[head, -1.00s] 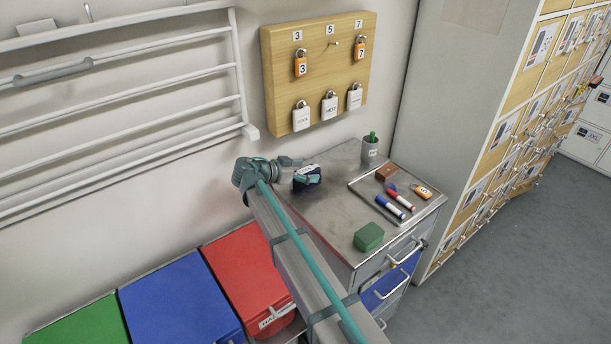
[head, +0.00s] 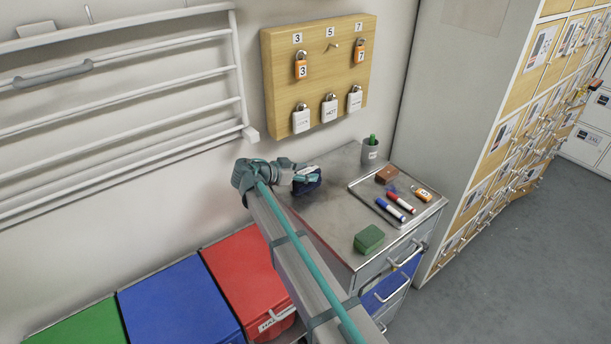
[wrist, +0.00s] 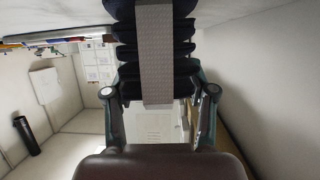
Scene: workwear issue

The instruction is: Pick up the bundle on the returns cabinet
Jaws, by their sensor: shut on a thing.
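The bundle (head: 308,187) is a dark navy folded stack with a pale grey band around it. It is at the left rear of the steel-topped returns cabinet (head: 335,215). My gripper (head: 304,176) is at the bundle and shut on it. In the wrist view, the bundle (wrist: 125,52) fills the upper middle, its layers stacked and its grey band running down the centre. The fingers of my gripper (wrist: 158,95) reach along both sides of it. Their tips are hidden by the bundle. I cannot tell whether the bundle still touches the cabinet top.
A tray (head: 357,188) on the cabinet holds markers, a brown block and an orange padlock. A green block (head: 369,239) and a grey cup (head: 370,150) stand nearby. A padlock board (head: 320,75) hangs behind. Red (head: 245,280), blue (head: 180,305) and green bins sit at left.

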